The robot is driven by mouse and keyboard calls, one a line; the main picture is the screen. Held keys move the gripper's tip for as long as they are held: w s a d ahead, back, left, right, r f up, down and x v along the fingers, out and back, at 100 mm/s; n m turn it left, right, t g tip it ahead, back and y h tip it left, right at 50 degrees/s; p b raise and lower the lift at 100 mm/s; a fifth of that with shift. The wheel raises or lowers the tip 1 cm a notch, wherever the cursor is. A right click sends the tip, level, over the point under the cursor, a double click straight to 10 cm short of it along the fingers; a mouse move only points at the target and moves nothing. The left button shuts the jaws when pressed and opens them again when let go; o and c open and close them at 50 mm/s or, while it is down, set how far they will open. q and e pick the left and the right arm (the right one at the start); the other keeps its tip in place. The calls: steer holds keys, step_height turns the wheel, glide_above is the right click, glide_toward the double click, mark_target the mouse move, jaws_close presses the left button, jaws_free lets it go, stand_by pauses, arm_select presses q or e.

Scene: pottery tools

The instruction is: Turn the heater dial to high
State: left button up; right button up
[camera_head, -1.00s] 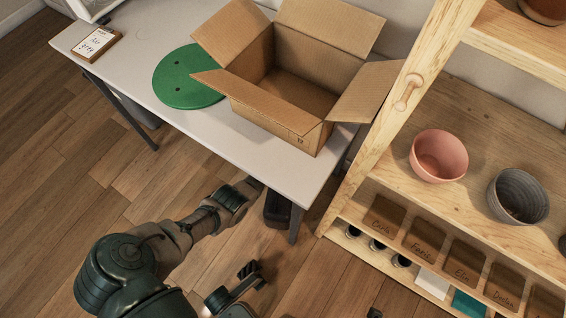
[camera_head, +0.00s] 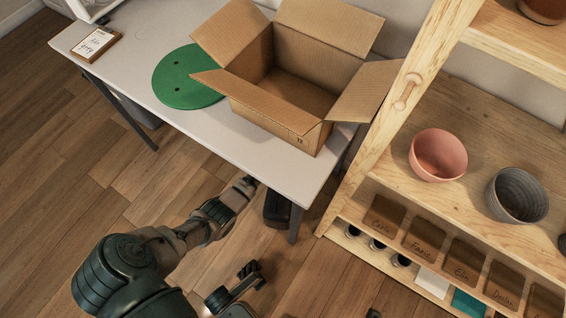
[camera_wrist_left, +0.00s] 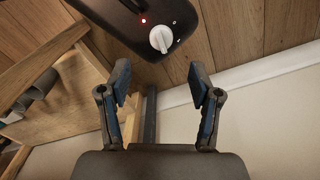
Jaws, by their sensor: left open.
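The black heater (camera_head: 277,210) stands on the floor under the right end of the table. In the left wrist view its black top (camera_wrist_left: 120,12) carries a white round dial (camera_wrist_left: 163,38) with a raised grip and a lit red lamp (camera_wrist_left: 143,20). The dial's setting is too small to read. My left gripper (camera_head: 247,184) reaches under the table edge, just left of the heater. In its wrist view the left gripper (camera_wrist_left: 161,86) is open and empty; the dial lies beyond its fingertips, apart from them. My right gripper (camera_head: 252,274) is low in the head view; its jaws are unclear.
The table (camera_head: 200,130) edge and its leg (camera_head: 295,223) are close to my left gripper and the heater. An open cardboard box (camera_head: 270,118) and a green disc (camera_head: 187,80) are on the table. A wooden shelf (camera_head: 480,135) with bowls stands at right.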

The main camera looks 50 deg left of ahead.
arm_select(q)
step_height(320, 180, up, 2)
steer(key=shift+r, duration=0.2)
stand_by(0.4)
